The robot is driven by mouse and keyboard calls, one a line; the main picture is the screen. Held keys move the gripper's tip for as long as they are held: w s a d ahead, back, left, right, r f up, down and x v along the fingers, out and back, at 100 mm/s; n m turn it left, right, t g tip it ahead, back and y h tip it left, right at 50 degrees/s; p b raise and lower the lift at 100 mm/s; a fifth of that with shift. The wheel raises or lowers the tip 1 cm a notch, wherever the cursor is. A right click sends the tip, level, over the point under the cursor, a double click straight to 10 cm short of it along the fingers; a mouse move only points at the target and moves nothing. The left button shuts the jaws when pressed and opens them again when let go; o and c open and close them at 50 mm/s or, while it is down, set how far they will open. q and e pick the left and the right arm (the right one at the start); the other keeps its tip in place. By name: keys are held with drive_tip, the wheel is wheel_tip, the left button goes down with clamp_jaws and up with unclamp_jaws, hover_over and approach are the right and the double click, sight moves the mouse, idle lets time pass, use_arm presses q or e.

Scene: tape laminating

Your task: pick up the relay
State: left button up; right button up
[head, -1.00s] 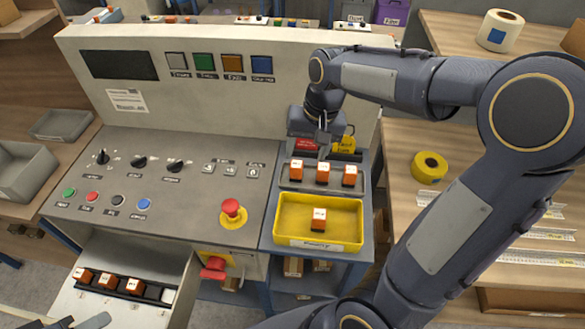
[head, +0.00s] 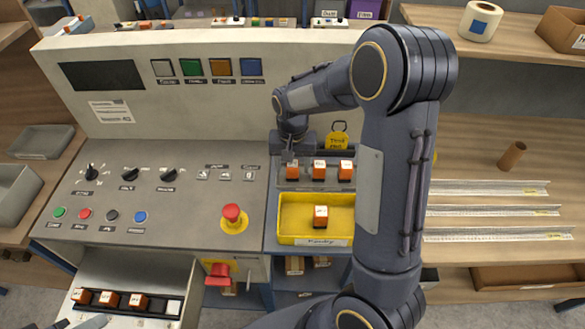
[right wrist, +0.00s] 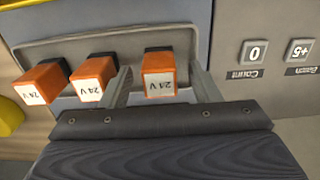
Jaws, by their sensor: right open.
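Three orange relays with white labels stand in a row in a grey tray (head: 307,186): left (head: 292,172), middle (head: 319,169) and right (head: 345,170). My right gripper (head: 290,158) is open over the left relay. In the right wrist view, the fingers of this gripper (right wrist: 162,90) stand on either side of that relay (right wrist: 158,78), marked 24 V; contact is not clear. The other two relays (right wrist: 95,76) lie to the left there. My left gripper (head: 82,322) barely shows at the bottom left edge; its jaws cannot be read.
A yellow bin (head: 290,224) with one relay (head: 320,216) stands in front of the tray. An open drawer (head: 110,318) holds several relays in a row. A red emergency button (head: 232,213) rises from the panel left of the bin.

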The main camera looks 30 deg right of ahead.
drive_tip(key=c, duration=1.1)
